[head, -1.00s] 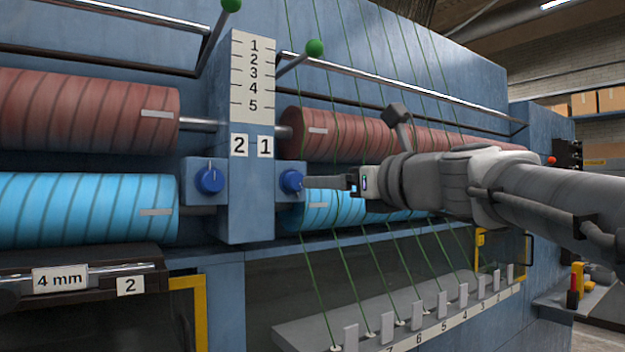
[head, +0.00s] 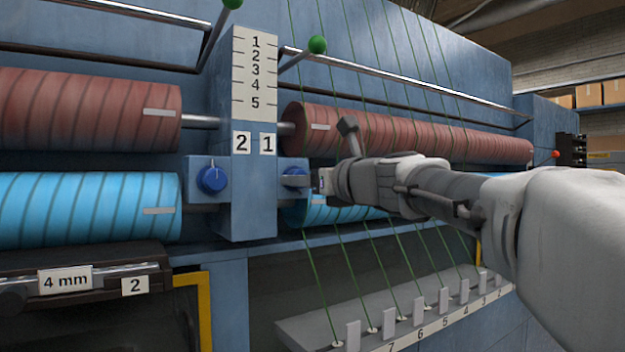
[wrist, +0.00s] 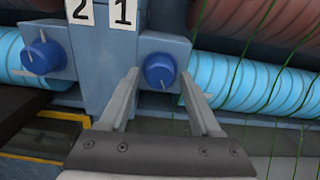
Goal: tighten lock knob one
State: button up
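Lock knob one is the blue round knob (wrist: 160,70) on a blue block below the label "1" (wrist: 122,13). In the head view only a part of the knob (head: 296,171) shows, behind my gripper's fingers. My gripper (wrist: 159,76) is open in the wrist view, its two fingers apart with the knob framed between their tips. I cannot tell whether the tips touch it. In the head view my gripper (head: 299,182) reaches in from the right, at the knob's front.
A second blue knob (head: 212,179) sits on the left block below label "2" (head: 241,142). Red rollers (head: 88,110) and blue rollers (head: 88,210) flank the blue post (head: 252,205). Green cords run down at the right. A green-tipped lever (head: 317,45) juts out above.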

grip_shut()
jog(key=shift+n+b, duration=6.95)
jog(key=shift+n, duration=8.05)
